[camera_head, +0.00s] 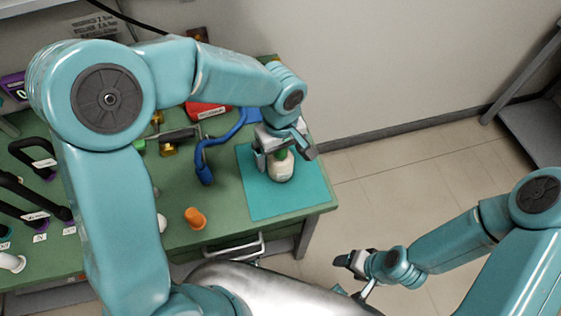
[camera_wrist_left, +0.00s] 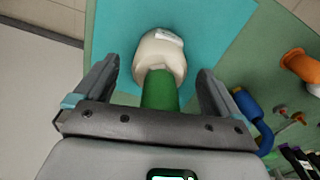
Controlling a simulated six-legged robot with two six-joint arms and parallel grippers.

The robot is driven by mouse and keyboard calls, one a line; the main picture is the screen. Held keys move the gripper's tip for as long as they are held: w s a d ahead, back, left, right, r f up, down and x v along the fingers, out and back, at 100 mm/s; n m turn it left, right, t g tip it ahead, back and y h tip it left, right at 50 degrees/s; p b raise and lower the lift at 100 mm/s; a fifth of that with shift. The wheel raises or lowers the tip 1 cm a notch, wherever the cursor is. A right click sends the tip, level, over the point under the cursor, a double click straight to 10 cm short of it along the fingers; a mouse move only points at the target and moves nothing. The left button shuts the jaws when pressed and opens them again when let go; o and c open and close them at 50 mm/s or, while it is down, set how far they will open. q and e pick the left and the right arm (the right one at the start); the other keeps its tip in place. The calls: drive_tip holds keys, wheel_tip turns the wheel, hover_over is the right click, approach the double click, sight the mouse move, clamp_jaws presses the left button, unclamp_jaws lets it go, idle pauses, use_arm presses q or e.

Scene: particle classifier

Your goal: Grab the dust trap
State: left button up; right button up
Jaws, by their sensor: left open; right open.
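The object between my left fingers, which I take to be the dust trap (camera_head: 281,170), has a rounded cream body with a small white label and a green neck. It stands on a teal mat (camera_head: 262,205) on the green bench. In the left wrist view the dust trap (camera_wrist_left: 160,57) lies between the two open fingers of my left gripper (camera_wrist_left: 157,88), with a gap on each side. In the head view my left gripper (camera_head: 285,154) is over its top and hides part of it. My right gripper (camera_head: 352,262) is open and empty, off the bench over the floor.
A blue curved handle (camera_head: 205,165) lies left of the mat, and an orange plug (camera_head: 195,218) stands nearer the front. Several black-handled items (camera_head: 35,190) and a red item (camera_head: 207,110) are further left and back. The bench's right edge is close to the mat.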

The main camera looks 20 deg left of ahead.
use_arm(q)
drive_tip(key=shift+w, duration=0.1)
drive_tip(key=c, duration=1.7)
